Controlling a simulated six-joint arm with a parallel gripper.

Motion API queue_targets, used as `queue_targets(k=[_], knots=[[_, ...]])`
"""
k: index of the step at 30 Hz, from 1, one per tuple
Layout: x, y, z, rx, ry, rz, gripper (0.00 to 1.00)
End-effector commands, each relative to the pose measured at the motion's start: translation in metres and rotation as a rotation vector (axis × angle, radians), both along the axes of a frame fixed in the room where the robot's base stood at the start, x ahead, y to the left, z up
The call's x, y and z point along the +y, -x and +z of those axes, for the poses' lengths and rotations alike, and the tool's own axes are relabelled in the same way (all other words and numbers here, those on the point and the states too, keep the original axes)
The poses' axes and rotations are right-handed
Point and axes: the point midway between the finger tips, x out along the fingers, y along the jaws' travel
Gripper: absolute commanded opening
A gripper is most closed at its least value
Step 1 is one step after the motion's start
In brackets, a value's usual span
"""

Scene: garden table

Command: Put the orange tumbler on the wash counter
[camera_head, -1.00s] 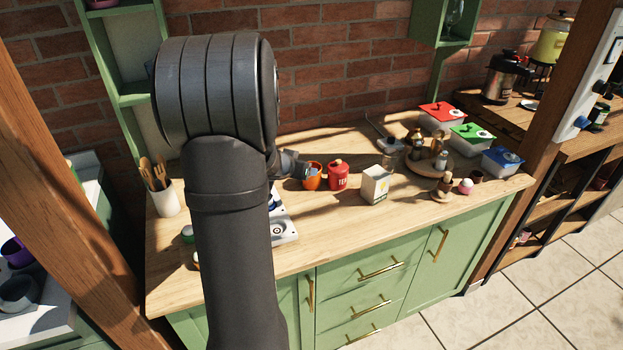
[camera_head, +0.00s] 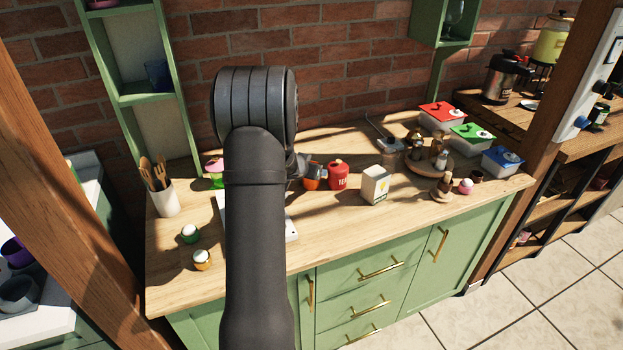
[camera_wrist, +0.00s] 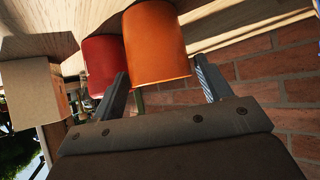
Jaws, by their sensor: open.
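The orange tumbler (camera_head: 312,183) stands on the wooden worktop, left of the red tea tin, partly hidden by my gripper (camera_head: 306,167). In the wrist view the orange tumbler (camera_wrist: 157,45) shows large between the two fingers of my gripper (camera_wrist: 160,72). The fingers are apart, one on each side of it; I cannot tell whether either touches it. A white-topped counter (camera_head: 55,325) is at the far left, partly hidden by a wooden post; I cannot tell for sure that it is the wash counter.
The red tea tin (camera_head: 338,175) stands close beside the tumbler, with a white carton (camera_head: 375,186) further right. A utensil pot (camera_head: 166,196) and egg cups (camera_head: 190,233) are on the left. The wooden post (camera_head: 62,160) rises between the counters. The worktop's front middle is clear.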

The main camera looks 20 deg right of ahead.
Motion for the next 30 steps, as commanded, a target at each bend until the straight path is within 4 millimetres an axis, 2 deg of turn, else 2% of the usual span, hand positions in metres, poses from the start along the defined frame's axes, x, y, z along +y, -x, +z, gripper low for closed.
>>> queue_targets(k=[8,13,15,23,30], knots=[[-0.002,-0.002,-0.001,-0.001,0.000,0.001,0.71],[-0.002,-0.002,-0.001,-0.001,0.000,0.001,0.39],[-0.002,-0.002,-0.001,-0.001,0.000,0.001,0.34],[-0.002,-0.002,0.000,-0.001,0.000,0.001,0.34],[-0.002,-0.002,0.013,-0.003,0.000,-0.001,0.34]])
